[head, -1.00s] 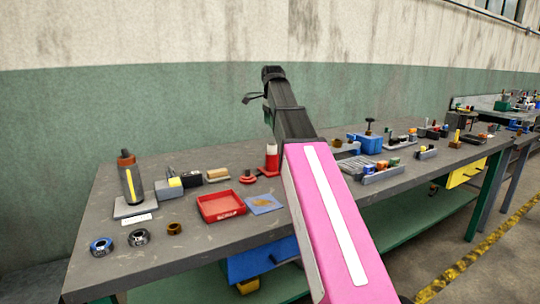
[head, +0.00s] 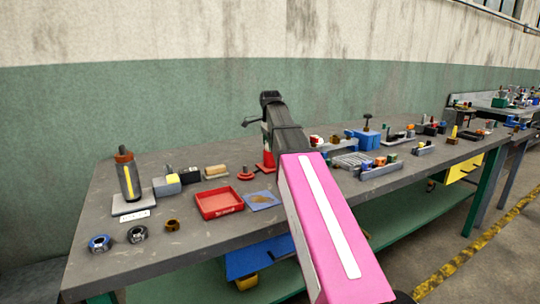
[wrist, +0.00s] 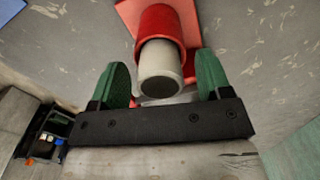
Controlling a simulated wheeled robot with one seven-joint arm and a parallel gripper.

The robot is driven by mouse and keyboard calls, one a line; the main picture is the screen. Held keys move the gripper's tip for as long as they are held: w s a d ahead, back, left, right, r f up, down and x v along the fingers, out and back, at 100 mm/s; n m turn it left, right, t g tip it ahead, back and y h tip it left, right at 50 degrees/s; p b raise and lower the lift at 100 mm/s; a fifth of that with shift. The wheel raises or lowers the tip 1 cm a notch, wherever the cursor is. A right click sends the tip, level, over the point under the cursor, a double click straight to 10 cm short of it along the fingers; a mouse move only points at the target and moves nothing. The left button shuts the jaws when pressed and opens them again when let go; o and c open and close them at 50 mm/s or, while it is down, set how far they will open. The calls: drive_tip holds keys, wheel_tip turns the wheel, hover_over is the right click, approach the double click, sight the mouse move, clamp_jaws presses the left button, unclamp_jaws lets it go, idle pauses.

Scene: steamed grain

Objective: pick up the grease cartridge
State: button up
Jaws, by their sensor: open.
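The likely grease cartridge (wrist: 160,60) is an upright cylinder with a pale grey upper end and a red lower part, on a flat red base (wrist: 128,12). In the head view its red part (head: 268,159) shows just left of my arm, and its pale top is hidden behind the arm. My gripper (wrist: 163,76) is open, with one green finger on each side of the pale end in the wrist view. I cannot tell whether either finger touches it. In the head view my arm hides the fingers.
A red tray (head: 219,203), a blue mat (head: 263,200) and a small red part (head: 246,174) lie left of the cylinder. A dark bottle (head: 128,178) stands at the far left. Grey holders (head: 381,171) and a blue box (head: 367,140) are to the right.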

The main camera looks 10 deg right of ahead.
drive_tip(key=c, duration=1.1)
drive_tip(key=shift+o, duration=0.2)
wheel_tip(320, 180, up, 10)
